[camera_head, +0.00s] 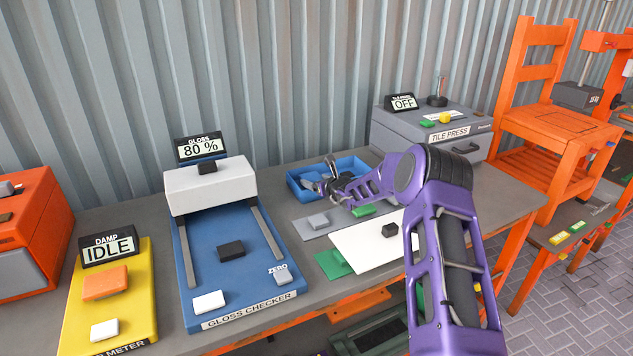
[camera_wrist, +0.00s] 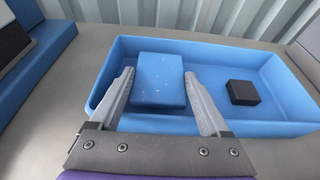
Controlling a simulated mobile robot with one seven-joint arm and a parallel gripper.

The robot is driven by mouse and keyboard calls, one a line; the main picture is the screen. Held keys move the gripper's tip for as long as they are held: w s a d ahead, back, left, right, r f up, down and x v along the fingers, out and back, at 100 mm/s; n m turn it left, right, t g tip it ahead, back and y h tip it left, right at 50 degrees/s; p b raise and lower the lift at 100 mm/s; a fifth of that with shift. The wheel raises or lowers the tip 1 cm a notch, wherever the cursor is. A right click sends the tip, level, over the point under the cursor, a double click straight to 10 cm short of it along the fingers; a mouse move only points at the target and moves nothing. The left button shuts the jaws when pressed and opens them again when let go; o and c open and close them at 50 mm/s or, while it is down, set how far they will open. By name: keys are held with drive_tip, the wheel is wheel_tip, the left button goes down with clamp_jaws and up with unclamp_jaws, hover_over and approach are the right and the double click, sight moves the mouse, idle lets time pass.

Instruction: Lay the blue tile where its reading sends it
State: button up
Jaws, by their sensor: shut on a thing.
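The blue tile (camera_wrist: 160,80) is between my gripper's two fingers in the wrist view, its top face speckled with pale dots. My gripper (camera_wrist: 166,88) is shut on it by its left and right sides. The tile is in or just over the blue tray (camera_wrist: 225,128); I cannot tell whether it touches the floor. In the head view my gripper (camera_head: 331,180) is over the same tray (camera_head: 296,189), hiding part of it. The gloss checker's display (camera_head: 202,148) reads 80 %. The damp meter's display (camera_head: 108,250) reads IDLE.
A black block (camera_wrist: 243,92) lies in the tray's right part. In front of the tray are a grey sheet (camera_head: 300,232), a white sheet (camera_head: 360,253) and a green sheet (camera_head: 330,264), with small blocks on them. The tile press (camera_head: 425,136) reads OFF at the right.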

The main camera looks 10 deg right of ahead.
drive_tip(key=shift+s+f+b, duration=0.25)
drive_tip(key=shift+f+b, duration=0.6)
drive_tip(key=shift+f, duration=0.05)
drive_tip(key=o, duration=1.4)
drive_tip(key=shift+f, duration=0.1)
drive_tip(key=shift+r+p, duration=0.8)
drive_tip(key=shift+p, duration=0.3)
drive_tip(key=v, duration=1.1)
drive_tip(key=shift+s+d+r, duration=0.15)
drive_tip(key=shift+s+r, duration=0.05)
drive_tip(key=shift+r, duration=0.2)
